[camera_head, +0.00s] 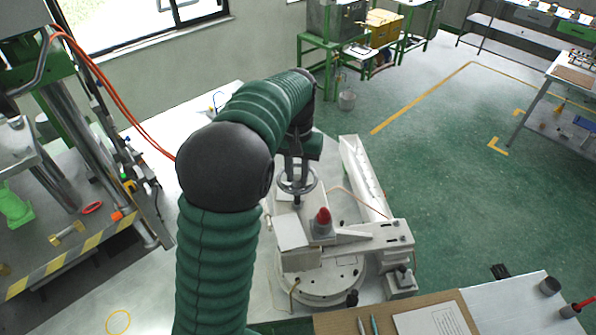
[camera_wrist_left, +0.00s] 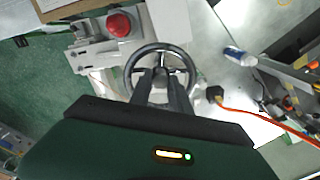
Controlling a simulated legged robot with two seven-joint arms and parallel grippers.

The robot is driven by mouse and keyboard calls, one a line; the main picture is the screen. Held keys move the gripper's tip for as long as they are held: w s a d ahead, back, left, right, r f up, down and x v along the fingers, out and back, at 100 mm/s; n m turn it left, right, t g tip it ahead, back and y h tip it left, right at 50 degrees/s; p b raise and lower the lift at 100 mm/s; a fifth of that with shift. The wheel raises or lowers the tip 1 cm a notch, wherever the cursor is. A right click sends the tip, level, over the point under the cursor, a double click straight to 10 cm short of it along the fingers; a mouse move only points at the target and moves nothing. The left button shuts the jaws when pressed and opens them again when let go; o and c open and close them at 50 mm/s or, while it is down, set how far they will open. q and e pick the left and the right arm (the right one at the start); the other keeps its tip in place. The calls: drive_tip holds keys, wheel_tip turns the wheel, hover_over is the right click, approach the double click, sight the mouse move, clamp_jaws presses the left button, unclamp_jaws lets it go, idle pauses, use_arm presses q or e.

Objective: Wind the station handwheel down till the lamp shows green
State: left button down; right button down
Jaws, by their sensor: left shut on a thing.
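The station handwheel (camera_head: 311,187) is a grey ring with spokes on the white station (camera_head: 295,233); it also shows in the wrist view (camera_wrist_left: 131,67). My left gripper (camera_head: 297,174) comes down on it from above. In the wrist view its two dark fingers (camera_wrist_left: 163,78) reach inside the rim near the hub and are shut on the wheel. The fingers hide part of the spokes. A domed lamp (camera_head: 323,216) on the station shows red, and it looks red in the wrist view (camera_wrist_left: 119,24) too. My right gripper is not in view.
A press frame (camera_head: 75,130) with orange hoses stands at the left. A board with paper and pens (camera_head: 390,318) lies at the front right. In the wrist view, a white-and-blue bottle (camera_wrist_left: 238,56) and an orange cable (camera_wrist_left: 255,114) lie right of the wheel.

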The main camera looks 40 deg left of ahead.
use_arm(q)
drive_tip(key=n, duration=0.2)
drive_tip(key=n+p, duration=0.1)
drive_tip(key=n, duration=0.2)
drive_tip(key=shift+s+d+f+n, duration=0.1)
drive_tip(key=shift+s+f+n, duration=0.05)
drive_tip(key=shift+n, duration=0.15)
drive_tip(key=n+p, duration=0.1)
drive_tip(key=n, duration=0.4)
idle(0.4)
drive_tip(key=c, duration=1.5)
unclamp_jaws()
